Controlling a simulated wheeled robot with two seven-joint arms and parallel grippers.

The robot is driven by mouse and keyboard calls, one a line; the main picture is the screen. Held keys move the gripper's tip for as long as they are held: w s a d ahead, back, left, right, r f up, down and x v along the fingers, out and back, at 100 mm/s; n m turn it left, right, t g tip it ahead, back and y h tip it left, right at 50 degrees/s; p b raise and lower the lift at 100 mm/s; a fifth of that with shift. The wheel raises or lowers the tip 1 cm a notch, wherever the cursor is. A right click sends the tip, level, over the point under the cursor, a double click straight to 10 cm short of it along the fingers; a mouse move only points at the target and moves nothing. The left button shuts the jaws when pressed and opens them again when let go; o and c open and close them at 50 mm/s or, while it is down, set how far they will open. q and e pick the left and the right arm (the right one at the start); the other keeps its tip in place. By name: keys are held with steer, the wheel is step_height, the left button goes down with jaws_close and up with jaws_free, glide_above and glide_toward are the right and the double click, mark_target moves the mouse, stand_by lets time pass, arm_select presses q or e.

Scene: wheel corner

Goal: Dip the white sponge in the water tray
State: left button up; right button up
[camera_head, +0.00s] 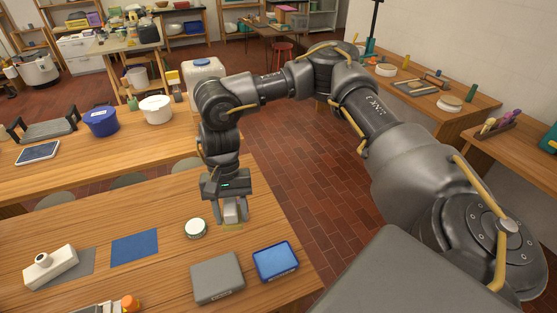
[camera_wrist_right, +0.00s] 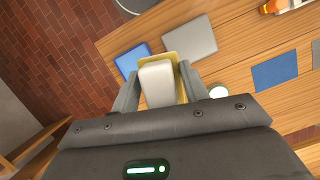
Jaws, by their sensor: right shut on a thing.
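My right gripper (camera_head: 234,212) is shut on the white sponge (camera_wrist_right: 157,82). The sponge sits between the two fingers in the right wrist view, and its lower part shows under the gripper in the head view (camera_head: 231,213). A yellow flat thing (camera_wrist_right: 170,57) shows just beyond the sponge; whether they touch I cannot tell. The water tray, blue with a light blue inside, (camera_head: 292,265) lies at the table's right front, apart from the sponge; it also shows in the right wrist view (camera_wrist_right: 120,63). My left gripper is not in view.
A grey closed box (camera_head: 217,275) lies left of the water tray. A small round white-topped tin (camera_head: 196,227) stands left of the gripper. A blue mat (camera_head: 134,247) and a white tool (camera_head: 49,268) lie farther left. An orange-capped thing (camera_head: 130,303) lies at the front edge.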

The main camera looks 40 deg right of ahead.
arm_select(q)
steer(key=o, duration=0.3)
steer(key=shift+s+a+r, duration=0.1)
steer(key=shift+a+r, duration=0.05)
arm_select(e)
step_height(320, 180, down, 11)
steer(key=s+m+t+y, duration=0.1)
steer(key=s+m, duration=0.1)
steer(key=m, duration=0.5)
steer(key=s+d+f+m+t, duration=0.1)
steer(key=d+f+m, duration=0.1)
steer(key=d, duration=0.1)
steer(key=s+d+f+m+t, duration=0.1)
steer(key=d+f+m, duration=0.1)
steer(key=m, duration=0.1)
steer(key=s+d+f+m, duration=0.1)
steer(key=d+f+m, duration=0.1)
steer(key=d, duration=0.1)
steer(key=shift+s+d+f+m+t+p, duration=0.1)
steer(key=shift+d+f+m+t+p, duration=0.2)
steer(key=shift+f+m+t+p, duration=0.1)
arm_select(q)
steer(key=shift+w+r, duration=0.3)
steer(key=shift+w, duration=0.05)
